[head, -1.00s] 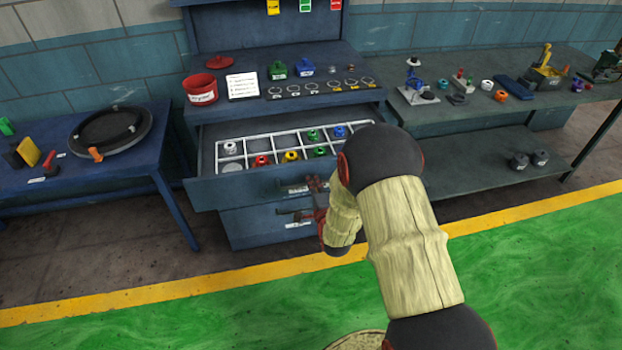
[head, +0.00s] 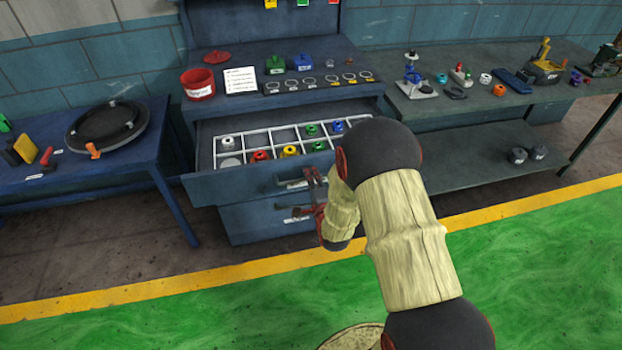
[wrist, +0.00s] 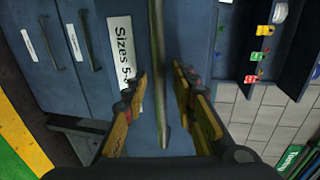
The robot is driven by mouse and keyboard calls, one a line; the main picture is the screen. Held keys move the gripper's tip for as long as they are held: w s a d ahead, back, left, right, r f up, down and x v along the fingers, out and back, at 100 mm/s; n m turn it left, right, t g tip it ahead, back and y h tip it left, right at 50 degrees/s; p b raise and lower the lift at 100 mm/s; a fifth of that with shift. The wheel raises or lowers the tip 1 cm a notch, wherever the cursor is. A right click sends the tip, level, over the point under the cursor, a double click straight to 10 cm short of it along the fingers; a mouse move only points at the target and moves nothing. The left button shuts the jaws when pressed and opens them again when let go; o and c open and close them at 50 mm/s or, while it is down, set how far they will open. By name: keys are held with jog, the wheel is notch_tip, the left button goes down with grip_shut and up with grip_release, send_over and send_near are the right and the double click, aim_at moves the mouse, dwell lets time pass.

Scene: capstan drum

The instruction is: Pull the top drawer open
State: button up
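The top drawer (head: 228,187) of the blue cabinet is pulled out, showing a white-divided tray with colored parts inside. Its bar handle (head: 290,184) is on the front face. My gripper (head: 315,181) is at the right end of this handle, partly hidden by my arm. In the wrist view, the handle (wrist: 159,60) runs between the two fingers of my gripper (wrist: 160,78), with a visible gap on each side. The fingers are open. A white "Sizes 5-" label (wrist: 121,50) lies left of the handle.
A lower drawer (head: 255,222) is shut below. A blue table (head: 140,165) with a round black tray (head: 107,127) stands left. A grey workbench (head: 460,110) with tools stands right. The green floor (head: 200,310) in front is clear.

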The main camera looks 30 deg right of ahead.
jog(key=v, duration=1.2)
dwell(0.3)
jog(key=s+a+f+n+g+y, duration=0.1)
jog(key=s+f+n+g, duration=0.4)
jog(key=f, duration=0.5)
jog(key=s+a+n+g+y, duration=0.2)
jog(key=s+a+n+g, duration=0.1)
jog(key=s+n+g, duration=0.25)
jog(key=s+a+r+n, duration=0.3)
jog(key=r, duration=0.7)
jog(key=s+a+r+n, duration=0.4)
jog(key=r, duration=0.7)
jog(key=s+a+r+n+t+y, duration=0.1)
jog(key=s+a+r+n, duration=0.2)
jog(key=r, duration=0.7)
jog(key=shift+s+a+r+n, duration=0.25)
jog(key=shift+a+r+n, duration=0.1)
jog(key=shift+a, duration=0.1)
